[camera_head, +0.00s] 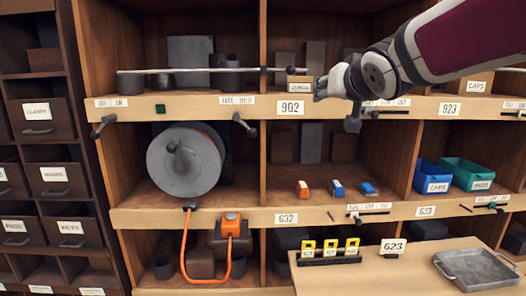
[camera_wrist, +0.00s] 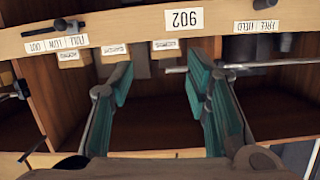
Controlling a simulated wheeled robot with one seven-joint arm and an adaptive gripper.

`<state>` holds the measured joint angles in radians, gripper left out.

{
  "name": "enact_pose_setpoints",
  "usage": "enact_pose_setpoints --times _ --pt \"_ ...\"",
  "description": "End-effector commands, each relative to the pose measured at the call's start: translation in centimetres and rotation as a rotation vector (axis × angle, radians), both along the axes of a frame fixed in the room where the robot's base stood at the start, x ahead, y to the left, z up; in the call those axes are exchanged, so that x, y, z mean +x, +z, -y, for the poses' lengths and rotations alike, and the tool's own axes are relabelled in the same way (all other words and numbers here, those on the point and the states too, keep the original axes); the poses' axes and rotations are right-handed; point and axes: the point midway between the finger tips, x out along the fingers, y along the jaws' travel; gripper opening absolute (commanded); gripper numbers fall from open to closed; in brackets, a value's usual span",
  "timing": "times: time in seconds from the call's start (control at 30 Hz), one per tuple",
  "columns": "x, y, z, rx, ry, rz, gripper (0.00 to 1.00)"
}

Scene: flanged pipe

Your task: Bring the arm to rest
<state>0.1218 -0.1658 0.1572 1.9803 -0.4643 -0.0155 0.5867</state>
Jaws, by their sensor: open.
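My arm (camera_head: 455,45) reaches in from the upper right of the head view, in front of the upper shelves. Its wrist end (camera_head: 375,75) is near the rail marked 902. In the wrist view my gripper (camera_wrist: 160,88) is open, with its two teal-padded fingers spread apart and nothing between them. The fingers point toward the shelf, which shows upside down there, with the 902 label (camera_wrist: 184,19) above the fingertips. The fingers do not show clearly in the head view.
A shelf rack (camera_head: 200,104) with compartments fills the view. A grey reel (camera_head: 185,160) and blue (camera_head: 432,176) and green (camera_head: 466,174) bins sit on the middle shelf. A table (camera_head: 385,278) with a metal tray (camera_head: 478,268) stands at the lower right.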

Motion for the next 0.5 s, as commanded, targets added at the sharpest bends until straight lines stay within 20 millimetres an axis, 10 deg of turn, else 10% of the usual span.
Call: enact_pose_setpoints --times 0.2,0.5 --pt "-12.7 -8.0 3.6 -0.09 -0.112 -0.331 0.44" --pt "-28.0 -18.2 3.7 -0.104 -0.041 -0.728 0.44"
